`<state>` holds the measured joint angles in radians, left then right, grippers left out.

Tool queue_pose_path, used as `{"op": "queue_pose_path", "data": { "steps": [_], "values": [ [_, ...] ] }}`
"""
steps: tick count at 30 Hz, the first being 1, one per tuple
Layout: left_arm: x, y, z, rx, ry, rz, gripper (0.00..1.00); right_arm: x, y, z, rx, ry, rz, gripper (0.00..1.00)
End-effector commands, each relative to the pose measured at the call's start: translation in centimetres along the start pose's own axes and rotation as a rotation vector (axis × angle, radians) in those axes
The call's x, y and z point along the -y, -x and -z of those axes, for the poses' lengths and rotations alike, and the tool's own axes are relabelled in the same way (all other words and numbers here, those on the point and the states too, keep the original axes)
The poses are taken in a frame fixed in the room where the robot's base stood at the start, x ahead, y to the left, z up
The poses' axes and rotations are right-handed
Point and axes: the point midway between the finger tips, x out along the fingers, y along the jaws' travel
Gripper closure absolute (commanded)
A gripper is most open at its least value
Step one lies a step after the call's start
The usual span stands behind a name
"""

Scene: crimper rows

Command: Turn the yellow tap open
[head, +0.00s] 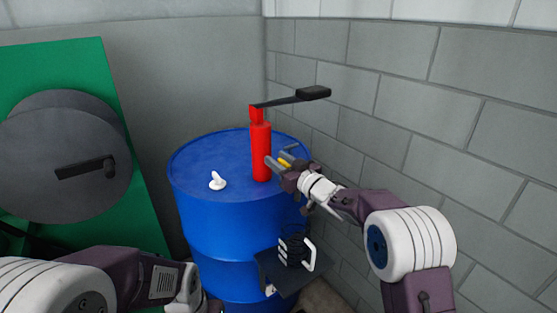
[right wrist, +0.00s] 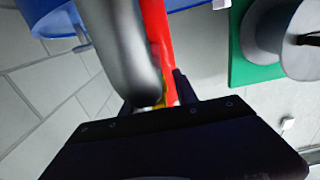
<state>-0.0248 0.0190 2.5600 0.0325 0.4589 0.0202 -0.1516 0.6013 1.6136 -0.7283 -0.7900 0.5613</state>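A red upright pump body (head: 261,150) stands on a blue drum (head: 222,165) and carries a black lever on top. The yellow tap (head: 286,162) shows as a small patch at its right side, mostly hidden by my right gripper (head: 284,168). In the right wrist view, a bit of yellow (right wrist: 160,103) shows between the spread fingers of my right gripper (right wrist: 154,96), beside a large grey pipe (right wrist: 128,50). Contact with the tap cannot be made out. My left gripper (head: 207,301) is at the bottom edge, its fingers not clear.
A small white fitting (head: 217,181) sits on the drum top. A dark shelf (head: 275,277) with a black and white object (head: 296,251) is at the drum's front. A green panel (head: 92,60) with a grey disc (head: 62,140) stands left. A block wall (head: 420,100) is close on the right.

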Motion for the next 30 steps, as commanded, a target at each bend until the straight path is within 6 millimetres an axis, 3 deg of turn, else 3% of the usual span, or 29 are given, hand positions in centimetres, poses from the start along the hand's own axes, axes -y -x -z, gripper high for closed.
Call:
{"op": "queue_pose_path", "data": {
  "steps": [11,22,30],
  "values": [
    [0.0,0.0,0.0,0.000,0.000,0.000,0.64,0.0,0.8,0.0,0.002,0.000,-0.002,0.65],
    [0.0,-0.1,0.0,0.000,0.000,0.000,0.64,-0.1,7.4,-0.2,0.000,0.001,-0.003,0.65],
    [0.0,-0.9,-0.1,0.000,0.000,0.000,0.64,0.0,9.1,-0.1,0.001,0.001,-0.001,0.65]
  ]
}}
